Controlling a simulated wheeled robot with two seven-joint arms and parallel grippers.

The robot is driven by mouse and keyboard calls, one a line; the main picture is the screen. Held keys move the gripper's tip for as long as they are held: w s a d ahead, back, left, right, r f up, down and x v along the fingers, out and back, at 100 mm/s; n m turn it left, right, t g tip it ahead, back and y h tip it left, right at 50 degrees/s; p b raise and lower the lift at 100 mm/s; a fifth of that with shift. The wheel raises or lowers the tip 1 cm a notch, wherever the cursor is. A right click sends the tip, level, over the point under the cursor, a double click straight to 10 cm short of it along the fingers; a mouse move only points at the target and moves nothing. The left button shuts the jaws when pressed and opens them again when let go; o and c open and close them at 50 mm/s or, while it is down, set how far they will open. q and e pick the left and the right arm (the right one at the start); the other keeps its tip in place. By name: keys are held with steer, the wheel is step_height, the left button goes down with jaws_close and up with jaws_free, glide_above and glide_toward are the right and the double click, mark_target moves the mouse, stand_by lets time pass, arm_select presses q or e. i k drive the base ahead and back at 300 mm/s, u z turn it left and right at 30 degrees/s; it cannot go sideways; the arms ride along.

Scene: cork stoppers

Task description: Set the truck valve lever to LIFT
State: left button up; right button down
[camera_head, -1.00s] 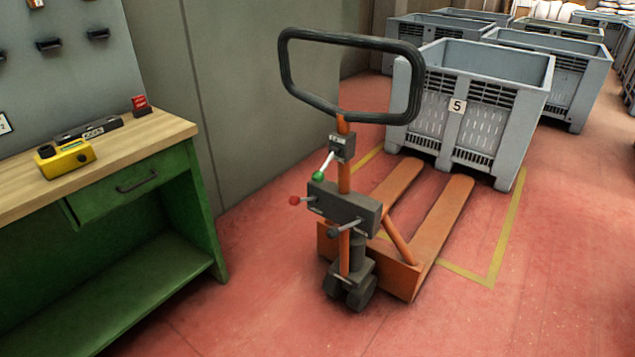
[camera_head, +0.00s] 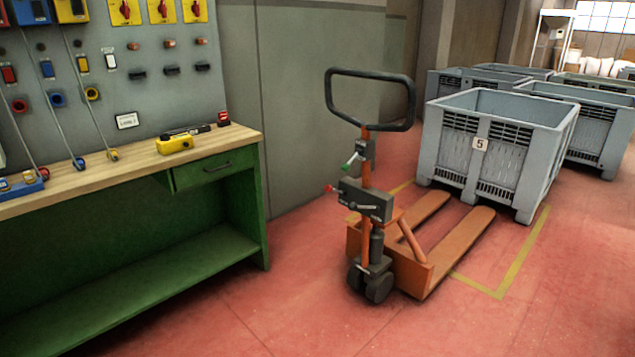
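The orange pallet truck (camera_head: 416,257) stands on the red floor, its black loop handle (camera_head: 412,101) upright and its forks pointing away toward a grey crate. A dark control block (camera_head: 366,199) sits on its column. A lever with a red knob (camera_head: 329,188) sticks out to the block's left, and a grey lever lies across its front. A lever with a green knob (camera_head: 346,167) sits higher, below the handle. The lever labels are too small to read. Neither of my grippers is in view.
A green workbench (camera_head: 262,190) with a wooden top stands at the left, with a yellow tool (camera_head: 175,144) on it. A wall panel with switches is behind it. Crate 5 (camera_head: 480,144) stands beyond the forks. The floor before the truck is clear.

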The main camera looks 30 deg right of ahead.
mark_target(345, 167)
steer(key=z, duration=0.25)
steer(key=i, duration=0.35)
steer(key=z, duration=0.8)
steer(key=i, duration=1.4)
steer(key=u, duration=0.4)
